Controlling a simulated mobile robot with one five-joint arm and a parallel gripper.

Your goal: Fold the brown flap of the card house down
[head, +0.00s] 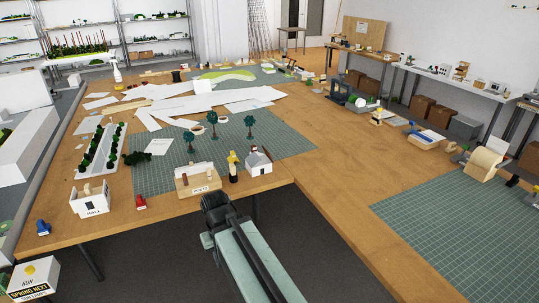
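A small white card house (259,162) with a grey top stands near the front edge of the table, on the green cutting mat. A brown flap on it is too small to make out. My gripper (214,201) is dark and sits at the far end of my arm, just off the table's front edge. It is in front of and left of the house in the picture, apart from it. Its fingers are too small and dark to tell whether they are open or shut.
A tan box marked POSTS (198,182) and a yellow-and-black figure (232,168) stand left of the house. Farther left are a white HALL building (90,201) and red piece (140,203). The right-hand green mat (455,235) is mostly clear.

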